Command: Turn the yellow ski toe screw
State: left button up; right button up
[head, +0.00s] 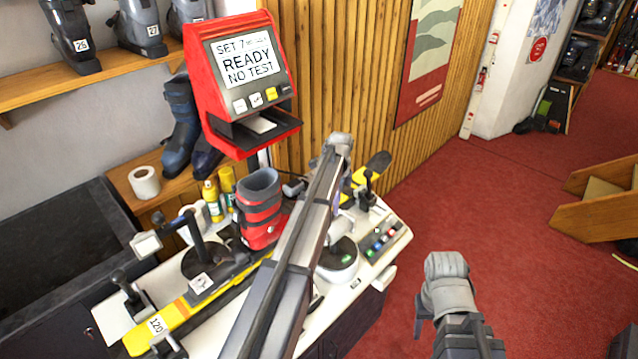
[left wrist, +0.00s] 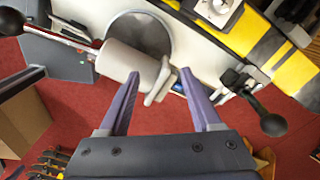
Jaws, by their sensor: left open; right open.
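The yellow ski (head: 175,315), marked 120, lies clamped diagonally along the bench in the head view; my left arm hides its middle. A pale square block with a round screw-like centre (head: 201,283) sits on its binding. In the left wrist view the ski (left wrist: 295,72) crosses the upper right, with a similar pale block (left wrist: 222,9); I cannot tell if both are the same. My left gripper (left wrist: 159,77) is open and empty, its fingertips close to a pale T-shaped handle (left wrist: 158,82). Its fingers are hidden in the head view.
A red and black boot (head: 260,212) stands behind the ski, near a red tester reading READY NO TEST (head: 246,75). Black clamp levers stand beside the ski, one near my left gripper (left wrist: 268,122). Red floor (head: 420,220) is open at the right.

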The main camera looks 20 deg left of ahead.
pick_arm(q)
jog(key=w+a+m, duration=0.1)
jog(key=w+a, duration=0.1)
jog(key=a, duration=0.1)
jog(key=w+a+r+m+p, duration=0.1)
jog(key=w+a, duration=0.1)
jog(key=a, duration=0.1)
jog(key=w+a+r+m, duration=0.1)
jog(key=w+a+m, duration=0.1)
jog(key=w+a, duration=0.1)
jog(key=shift+a, duration=0.45)
jog(key=shift+f, duration=0.15)
notch_tip(320, 180, down, 8)
jog(key=b, duration=0.7)
jog(key=shift+r, duration=0.2)
grip_shut()
